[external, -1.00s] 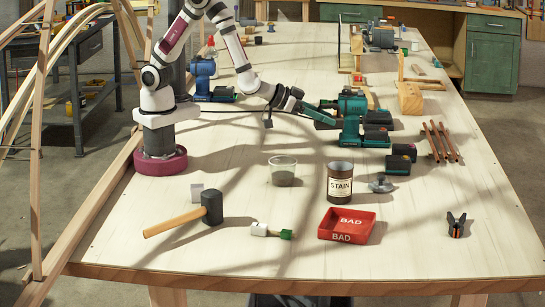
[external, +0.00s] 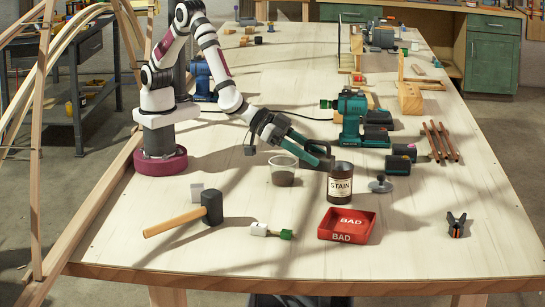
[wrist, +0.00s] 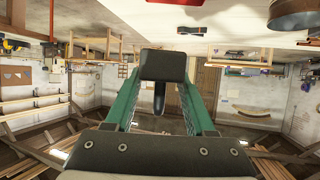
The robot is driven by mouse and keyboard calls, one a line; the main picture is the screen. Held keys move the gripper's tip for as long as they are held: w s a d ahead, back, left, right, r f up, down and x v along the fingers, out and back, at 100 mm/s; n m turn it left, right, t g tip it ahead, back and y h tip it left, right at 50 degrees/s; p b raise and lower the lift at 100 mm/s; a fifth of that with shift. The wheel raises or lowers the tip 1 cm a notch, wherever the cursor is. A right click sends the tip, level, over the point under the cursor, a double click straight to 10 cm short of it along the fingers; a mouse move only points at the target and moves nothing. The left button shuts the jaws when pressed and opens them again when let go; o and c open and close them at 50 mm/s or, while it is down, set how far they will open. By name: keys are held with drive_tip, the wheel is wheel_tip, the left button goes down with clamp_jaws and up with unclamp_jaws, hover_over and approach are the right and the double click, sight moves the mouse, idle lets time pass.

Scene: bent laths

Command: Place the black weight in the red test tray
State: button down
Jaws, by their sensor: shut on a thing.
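My gripper (external: 318,158), with green fingers, is shut on a black block with a short stem, which looks like the black weight (wrist: 163,65). In the wrist view the block sits between the fingertips. The red test tray (external: 347,237), marked BAD, lies empty at the front of the table, nearer the camera than my gripper.
A grey knobbed piece (external: 381,184) is right of the can. A mallet (external: 212,208) lies front left, pliers (external: 457,224) front right. A green drill (external: 354,115) stands behind.

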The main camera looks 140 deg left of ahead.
drive_tip(key=w+d+m+h, duration=0.1)
drive_tip(key=w+d, duration=0.1)
drive_tip(key=d, duration=0.4)
hover_over(342, 228)
wheel_tip(342, 228, down, 12)
drive_tip(key=shift+d+r, duration=0.1)
drive_tip(key=shift+r, duration=0.05)
drive_tip(key=shift+f, duration=2.05)
drive_tip(key=shift+c, duration=1.2)
unclamp_jaws()
drive_tip(key=shift+f, duration=0.2)
